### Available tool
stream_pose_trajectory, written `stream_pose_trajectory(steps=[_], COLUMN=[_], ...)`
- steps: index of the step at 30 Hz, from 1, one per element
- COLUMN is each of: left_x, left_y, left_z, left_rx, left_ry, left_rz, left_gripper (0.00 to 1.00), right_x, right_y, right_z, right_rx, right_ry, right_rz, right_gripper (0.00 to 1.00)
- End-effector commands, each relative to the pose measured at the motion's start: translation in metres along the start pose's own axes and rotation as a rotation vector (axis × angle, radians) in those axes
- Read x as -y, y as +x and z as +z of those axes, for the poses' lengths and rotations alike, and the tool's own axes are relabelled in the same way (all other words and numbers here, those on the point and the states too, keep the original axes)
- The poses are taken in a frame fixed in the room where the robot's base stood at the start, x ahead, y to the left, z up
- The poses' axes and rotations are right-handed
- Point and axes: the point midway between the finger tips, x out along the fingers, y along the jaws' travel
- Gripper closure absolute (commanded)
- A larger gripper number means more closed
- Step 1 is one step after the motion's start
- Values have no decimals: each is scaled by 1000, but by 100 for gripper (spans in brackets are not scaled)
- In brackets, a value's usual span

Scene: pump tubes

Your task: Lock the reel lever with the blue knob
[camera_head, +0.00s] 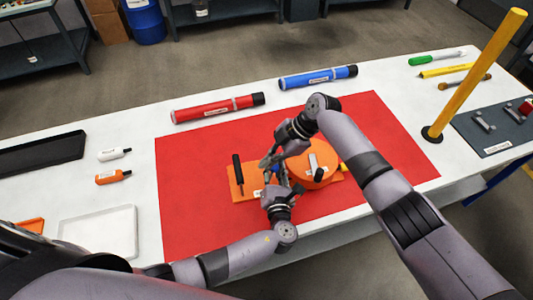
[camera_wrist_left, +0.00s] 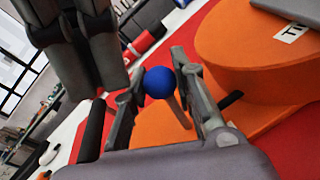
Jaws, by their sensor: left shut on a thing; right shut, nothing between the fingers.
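The orange reel (camera_head: 316,172) stands on an orange base plate (camera_head: 246,184) on the red mat. In the left wrist view, the blue knob (camera_wrist_left: 160,82) tops a thin lever (camera_wrist_left: 180,111) that rises beside the reel drum (camera_wrist_left: 245,55). My left gripper (camera_head: 276,182) reaches in from the front, its fingers on either side of the knob and lever, shut on them. In the head view the knob is mostly hidden by the grippers. My right gripper (camera_head: 268,160) is shut and empty, just behind the left one and close to it.
A black upright handle (camera_head: 238,170) stands at the base plate's left end. Blue (camera_head: 318,77) and red (camera_head: 217,108) tubes lie behind the red mat (camera_head: 190,190). A yellow post (camera_head: 475,75) stands at the right. The mat's left part is clear.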

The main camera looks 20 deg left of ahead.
Motion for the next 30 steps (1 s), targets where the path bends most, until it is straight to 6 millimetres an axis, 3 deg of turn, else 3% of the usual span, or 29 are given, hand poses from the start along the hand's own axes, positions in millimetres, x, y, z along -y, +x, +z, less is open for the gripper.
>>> stream_pose_trajectory(steps=[27, 28, 30], left_x=[0, 0, 0], left_y=[0, 0, 0], left_z=[0, 0, 0], left_rx=[0, 0, 1], left_ry=[-2, -2, -2], left_rz=[0, 1, 1], left_gripper=[100, 75, 70], right_x=[2, 2, 2], right_y=[0, 0, 0], right_z=[28, 28, 29], right_rx=[9, 10, 11], right_ry=[2, 3, 4], right_rz=[0, 0, 0], right_gripper=[100, 100, 100])
